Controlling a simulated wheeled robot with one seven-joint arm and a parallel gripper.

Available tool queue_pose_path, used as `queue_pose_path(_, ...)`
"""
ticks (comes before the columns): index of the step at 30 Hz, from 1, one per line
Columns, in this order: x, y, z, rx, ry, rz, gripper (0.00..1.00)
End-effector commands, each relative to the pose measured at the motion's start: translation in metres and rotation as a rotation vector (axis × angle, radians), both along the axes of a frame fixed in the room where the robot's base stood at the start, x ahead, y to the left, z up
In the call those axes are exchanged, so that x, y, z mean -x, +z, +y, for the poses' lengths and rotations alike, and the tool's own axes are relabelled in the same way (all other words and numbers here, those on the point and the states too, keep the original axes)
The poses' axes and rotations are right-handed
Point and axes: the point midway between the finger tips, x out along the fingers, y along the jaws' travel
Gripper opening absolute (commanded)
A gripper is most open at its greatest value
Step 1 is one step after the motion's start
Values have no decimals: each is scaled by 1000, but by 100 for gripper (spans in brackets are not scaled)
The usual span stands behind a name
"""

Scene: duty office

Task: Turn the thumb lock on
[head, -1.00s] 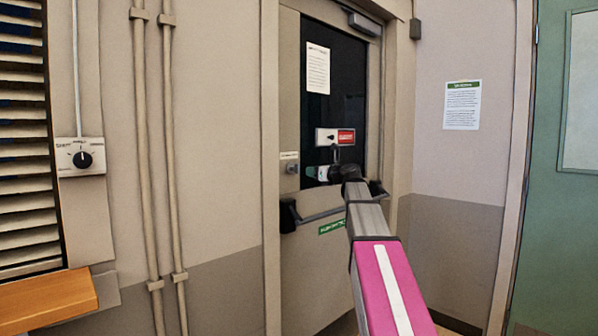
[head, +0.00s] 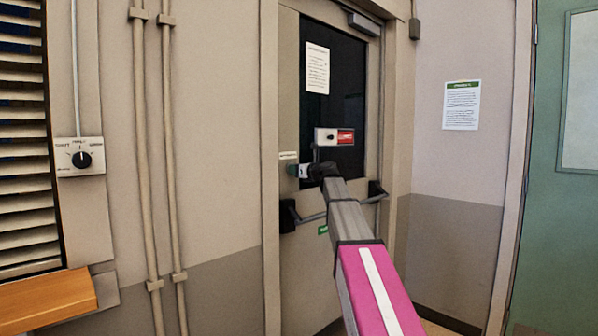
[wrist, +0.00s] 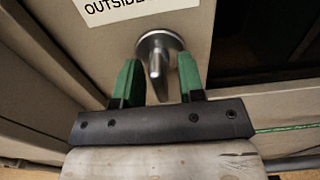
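The thumb lock (wrist: 157,58) is a silver knob with a flat turn-piece on a round base, set on the door frame under a white label (wrist: 112,8) with the word "OUTSIDE". In the wrist view its turn-piece sits between the two green fingers of my gripper (wrist: 159,72), with a gap on both sides. My gripper is open and not visibly touching it. In the head view my gripper (head: 294,171) is at the lock, just below the small label (head: 288,156), and hides the lock.
The door (head: 305,260) has a dark window and a push bar (head: 312,217) below the gripper. A white and red box (head: 333,137) is on the glass above my arm. A dial switch (head: 80,156) and pipes (head: 145,150) are on the left wall.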

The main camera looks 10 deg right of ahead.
Motion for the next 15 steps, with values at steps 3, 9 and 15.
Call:
queue_pose_path(3, 0, 0, 0, 0, 0, 0, 36)
queue_pose_path(9, 0, 0, 0, 0, 0, 0, 2)
queue_pose_path(15, 0, 0, 0, -30, 0, 22, 2)
